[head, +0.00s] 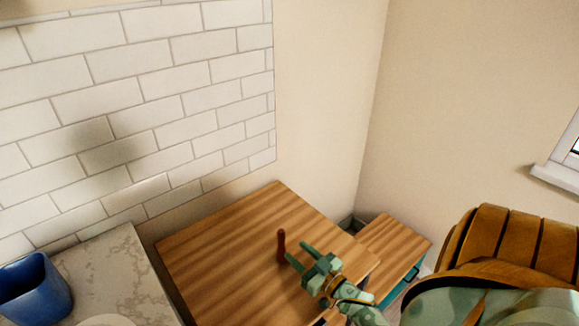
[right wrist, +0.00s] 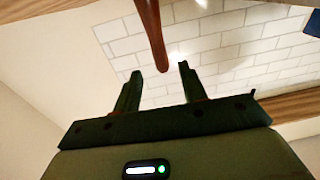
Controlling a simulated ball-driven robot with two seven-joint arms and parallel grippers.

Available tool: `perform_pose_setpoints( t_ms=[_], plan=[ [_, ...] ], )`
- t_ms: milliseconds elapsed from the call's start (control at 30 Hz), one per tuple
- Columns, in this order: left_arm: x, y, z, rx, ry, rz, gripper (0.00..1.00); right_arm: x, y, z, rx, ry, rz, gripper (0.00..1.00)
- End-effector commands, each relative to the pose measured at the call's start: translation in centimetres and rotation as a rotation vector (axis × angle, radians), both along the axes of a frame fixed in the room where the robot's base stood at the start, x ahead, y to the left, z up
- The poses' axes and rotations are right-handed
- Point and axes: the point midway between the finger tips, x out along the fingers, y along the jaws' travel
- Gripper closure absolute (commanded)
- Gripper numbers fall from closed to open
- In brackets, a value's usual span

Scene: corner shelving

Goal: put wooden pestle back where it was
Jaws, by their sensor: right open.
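The wooden pestle (head: 281,246) is a reddish-brown rod that stands upright on the wooden top of a corner unit (head: 230,240). My right gripper (head: 297,251) is open and low over this top, just right of the pestle. In the right wrist view the pestle (right wrist: 152,35) comes down from the top edge, its end close to the space between the two open fingertips (right wrist: 160,69). Nothing is held between the fingers, and I cannot tell whether they touch the pestle. My left gripper is not in view.
A blue container (head: 35,290) stands on the marble counter (head: 110,265) at the left. A lower wooden unit (head: 400,240) with a teal front stands to the right. A tiled wall (head: 150,110) rises behind. The wooden top is otherwise clear.

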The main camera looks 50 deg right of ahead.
Motion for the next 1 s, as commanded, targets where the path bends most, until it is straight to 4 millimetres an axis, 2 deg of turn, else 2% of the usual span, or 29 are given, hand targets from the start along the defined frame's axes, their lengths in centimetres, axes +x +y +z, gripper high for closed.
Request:
perform_pose_setpoints(
  t_ms=[100,200,333,367,433,500,600,700,767,867,1000],
  plan=[
    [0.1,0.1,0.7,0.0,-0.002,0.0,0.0,-2.8,0.1,0.0,-0.001,0.003,0.0,0.58],
    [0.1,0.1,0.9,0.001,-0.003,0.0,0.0,-4.6,0.2,-0.1,-0.001,0.002,0.0,0.58],
    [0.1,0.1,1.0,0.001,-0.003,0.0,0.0,-5.6,0.4,0.0,0.0,-0.006,0.0,0.55],
    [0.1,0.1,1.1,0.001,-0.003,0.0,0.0,-5.4,0.7,0.1,0.004,-0.012,0.005,0.55],
    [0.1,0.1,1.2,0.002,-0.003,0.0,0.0,-4.1,3.1,0.7,0.032,-0.041,0.045,0.55],
    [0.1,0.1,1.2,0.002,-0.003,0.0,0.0,-2.0,6.0,3.2,0.161,-0.149,0.064,0.55],
    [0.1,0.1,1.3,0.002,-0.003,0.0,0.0,0.0,8.7,7.6,0.296,-0.341,0.012,0.55],
    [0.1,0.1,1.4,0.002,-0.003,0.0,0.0,0.9,9.8,10.9,0.393,-0.487,-0.146,0.55],
    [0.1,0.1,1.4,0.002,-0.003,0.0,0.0,1.0,10.0,11.6,0.436,-0.512,-0.277,0.55],
    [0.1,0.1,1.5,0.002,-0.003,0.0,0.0,0.8,10.4,10.5,0.483,-0.424,-0.513,0.55],
    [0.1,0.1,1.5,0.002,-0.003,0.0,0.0,-0.2,11.7,6.1,0.453,-0.095,-0.749,0.55]
  ],
)
